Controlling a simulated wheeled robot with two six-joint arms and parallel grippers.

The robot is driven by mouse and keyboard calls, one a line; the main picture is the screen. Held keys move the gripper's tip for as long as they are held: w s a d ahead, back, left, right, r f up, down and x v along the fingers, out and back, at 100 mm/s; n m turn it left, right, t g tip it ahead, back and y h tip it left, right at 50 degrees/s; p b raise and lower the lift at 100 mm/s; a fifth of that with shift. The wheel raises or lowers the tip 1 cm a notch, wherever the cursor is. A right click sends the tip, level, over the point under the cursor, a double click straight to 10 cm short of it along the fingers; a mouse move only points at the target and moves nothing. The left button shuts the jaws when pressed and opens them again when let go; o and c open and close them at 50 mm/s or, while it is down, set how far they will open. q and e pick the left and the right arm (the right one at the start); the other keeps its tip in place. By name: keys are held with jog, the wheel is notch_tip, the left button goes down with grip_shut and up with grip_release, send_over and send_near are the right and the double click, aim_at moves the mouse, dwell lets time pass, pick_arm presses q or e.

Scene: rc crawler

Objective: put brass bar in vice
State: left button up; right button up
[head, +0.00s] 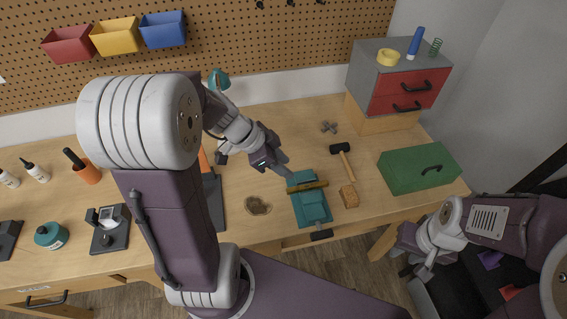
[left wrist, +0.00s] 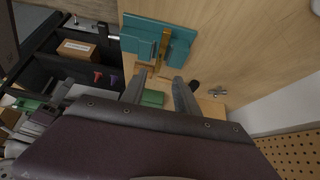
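The teal vice (head: 313,211) stands near the front edge of the workbench and also shows in the left wrist view (left wrist: 140,43). The brass bar (head: 309,187) lies across the vice at its jaws; in the left wrist view the bar (left wrist: 165,45) runs between two teal parts. I cannot tell whether the jaws touch it on both sides. My left gripper (head: 287,174) is just behind and left of the bar, with its fingers apart and empty in the left wrist view (left wrist: 160,84). My right gripper (head: 422,265) hangs low at the right, away from the vice; its finger opening is unclear.
A mallet (head: 344,161), a cork-like block (head: 348,195) and a green toolbox (head: 418,167) lie right of the vice. A dark patch or tray (head: 257,205) lies left of it. A grey drawer unit (head: 399,75) stands at the back right. Bare bench lies behind the vice.

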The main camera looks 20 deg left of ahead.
pick_arm(q)
jog(key=s+f+n+g+y, duration=0.2)
jog(key=s+f+n+y, duration=0.3)
jog(key=s+n, duration=0.4)
jog(key=shift+s+a+f+n, duration=0.3)
jog(key=shift+f+n, duration=0.6)
jog(key=shift+n, duration=0.3)
